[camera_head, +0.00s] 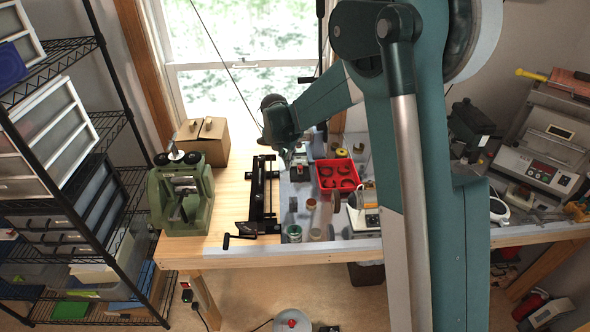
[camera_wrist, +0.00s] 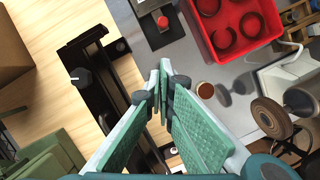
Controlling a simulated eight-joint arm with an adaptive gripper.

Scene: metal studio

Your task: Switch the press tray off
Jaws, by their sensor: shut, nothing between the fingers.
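My gripper (camera_head: 290,152) hangs over the far part of the bench in the head view. In the wrist view its green-padded fingers (camera_wrist: 164,78) are shut and empty. A small dark and grey unit with a red button (camera_wrist: 160,22) lies just beyond the fingertips; it also shows beside the gripper in the head view (camera_head: 299,168). No label shows, so I cannot tell whether this is the press tray. A green press (camera_head: 183,200) stands at the bench's left end. The fingertips look apart from the button, and the button's state is not clear.
A black rail tool (camera_head: 262,197) lies left of the unit. A red bin (camera_head: 336,175) with dark rings stands to its right. A cardboard box (camera_head: 203,140) sits behind the press. My arm hides part of the bench. Bare wood (camera_head: 222,215) shows between press and rail tool.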

